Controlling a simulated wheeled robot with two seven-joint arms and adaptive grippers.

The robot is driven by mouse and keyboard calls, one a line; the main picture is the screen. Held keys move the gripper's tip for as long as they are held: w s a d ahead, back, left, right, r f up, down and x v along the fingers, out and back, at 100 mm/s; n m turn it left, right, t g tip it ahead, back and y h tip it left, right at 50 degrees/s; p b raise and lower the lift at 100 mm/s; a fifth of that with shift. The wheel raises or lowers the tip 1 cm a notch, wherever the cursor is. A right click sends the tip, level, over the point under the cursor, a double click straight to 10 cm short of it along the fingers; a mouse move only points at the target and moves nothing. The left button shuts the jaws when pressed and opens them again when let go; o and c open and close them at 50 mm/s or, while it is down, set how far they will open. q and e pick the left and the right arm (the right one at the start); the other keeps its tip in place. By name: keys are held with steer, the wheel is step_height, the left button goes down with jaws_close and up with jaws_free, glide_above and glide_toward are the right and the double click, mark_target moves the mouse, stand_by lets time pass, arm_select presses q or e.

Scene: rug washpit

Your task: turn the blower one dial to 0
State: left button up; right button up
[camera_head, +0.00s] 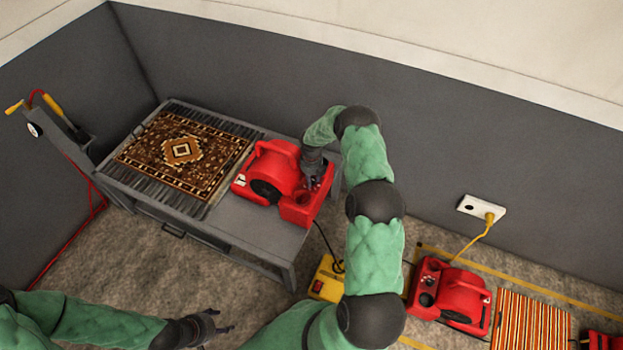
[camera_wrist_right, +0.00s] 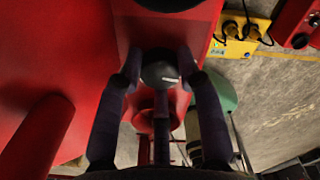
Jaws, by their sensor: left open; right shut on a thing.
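A red blower (camera_head: 268,165) stands at the right end of the grey table. My right gripper (camera_head: 314,182) reaches down onto the right part of this blower and mostly hides its dial in the head view. In the right wrist view, my right gripper (camera_wrist_right: 162,85) is shut on a round dark dial (camera_wrist_right: 158,70), one finger on each side. A short white mark on the dial lies right of its centre. The dial's numbers cannot be read. My left gripper (camera_head: 212,327) is open and empty, low over the floor in front of the table.
A patterned rug (camera_head: 183,151) lies on the slatted left part of the table (camera_head: 248,232). A yellow power box (camera_head: 327,280), a second red blower (camera_head: 450,294) and a striped rug (camera_head: 531,321) are on the floor at right. A wall outlet (camera_head: 481,208) has a yellow cord.

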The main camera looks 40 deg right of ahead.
steer(key=shift+n, duration=0.9)
steer(key=o, duration=0.9)
steer(key=shift+c, duration=0.2)
steer(key=shift+r, duration=0.15)
step_height(320, 180, up, 12)
steer(key=shift+f, duration=0.2)
